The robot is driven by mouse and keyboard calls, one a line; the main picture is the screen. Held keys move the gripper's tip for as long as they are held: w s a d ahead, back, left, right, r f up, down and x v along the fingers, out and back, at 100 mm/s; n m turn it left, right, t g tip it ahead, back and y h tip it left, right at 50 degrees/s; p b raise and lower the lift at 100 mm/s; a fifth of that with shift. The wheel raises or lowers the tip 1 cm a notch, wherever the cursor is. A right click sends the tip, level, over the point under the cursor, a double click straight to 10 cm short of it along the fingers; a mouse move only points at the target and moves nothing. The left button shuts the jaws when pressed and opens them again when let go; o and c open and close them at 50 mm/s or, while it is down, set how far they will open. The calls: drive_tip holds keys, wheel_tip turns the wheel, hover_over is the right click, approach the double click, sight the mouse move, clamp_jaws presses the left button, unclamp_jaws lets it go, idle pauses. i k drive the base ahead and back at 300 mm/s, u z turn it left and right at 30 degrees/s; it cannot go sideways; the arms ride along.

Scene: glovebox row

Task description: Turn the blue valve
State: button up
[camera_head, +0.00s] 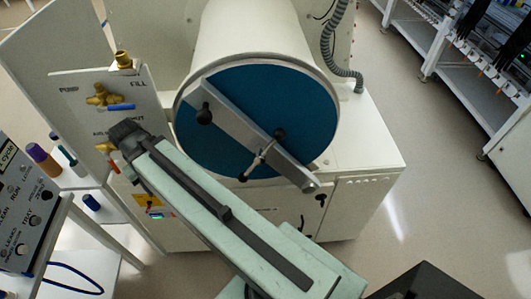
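A blue lever handle (121,107), which looks like the blue valve, lies roughly level on the pale upright panel (75,86). A brass fitting (103,95) sits just above and left of it, between the PUMP and FILL labels. My gripper (122,134) is the dark end of my pale green arm. It is in front of the panel, just below the blue handle in the picture. I cannot tell whether it touches anything. Its fingers are too dark and small to show open or shut. A lower brass fitting (105,147) is partly hidden behind it.
A round blue door (300,100) with a metal bar stands right of the panel. A brass knob (123,60) tops the panel. A control box (25,205) and a purple-capped bottle (42,158) are at left. Open floor (420,150) lies at right.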

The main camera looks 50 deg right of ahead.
sight(101, 108)
drive_tip(key=u, duration=0.45)
drive_tip(key=k, duration=0.5)
drive_tip(key=u, duration=0.75)
drive_tip(key=k, duration=0.9)
drive_tip(key=u, duration=0.4)
drive_tip(key=i, duration=1.3)
drive_tip(key=u, duration=0.35)
